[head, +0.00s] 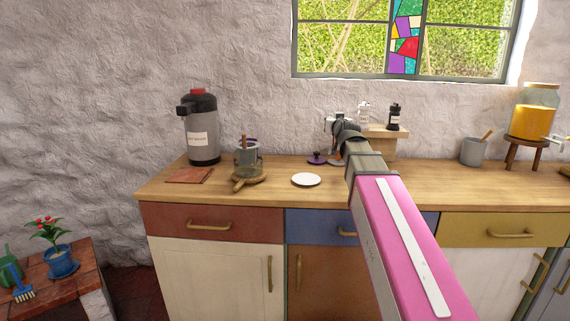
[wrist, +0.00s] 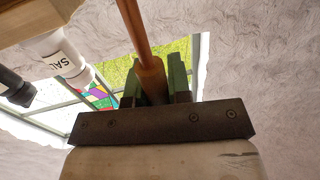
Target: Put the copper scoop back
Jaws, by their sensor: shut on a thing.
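In the wrist view my gripper (wrist: 154,82) is shut on the long copper-brown handle of the copper scoop (wrist: 138,35). The handle runs out of the top of the picture, so the scoop's bowl is not seen there. In the head view my gripper (head: 338,121) is near the back wall, left of a small wooden shelf and above the counter. My wrist and arm hide much of it, and I cannot make out the scoop clearly there.
The wooden shelf (head: 382,146) holds a salt shaker (head: 363,114) and a dark mill (head: 394,117).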

